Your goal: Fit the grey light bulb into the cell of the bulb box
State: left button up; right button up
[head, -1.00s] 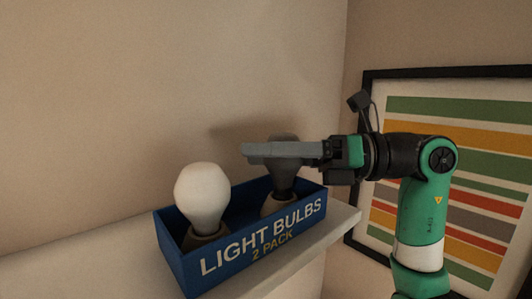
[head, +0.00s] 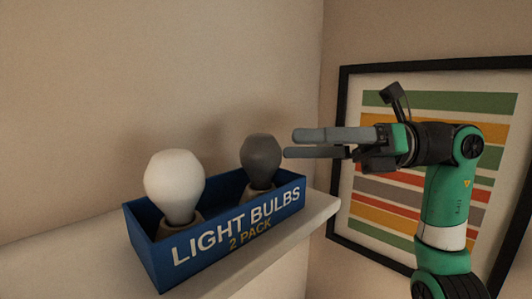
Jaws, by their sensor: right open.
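The grey light bulb (head: 261,157) stands upright in the right part of the blue bulb box (head: 202,245), its lower end hidden by the box's front wall. A white bulb (head: 174,181) stands in the left part of the same box. My right gripper (head: 290,144) is open and empty, just to the right of the grey bulb, with its fingers pointing left toward it. It appears clear of the bulb. My left gripper is not in view.
The box sits on a pale shelf (head: 318,215) against the beige wall. A framed striped picture (head: 385,200) hangs on the wall at the right, behind my right arm. The space above the box is free.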

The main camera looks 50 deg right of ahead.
jog(key=shift+v, duration=1.3)
jog(key=shift+s, duration=0.1)
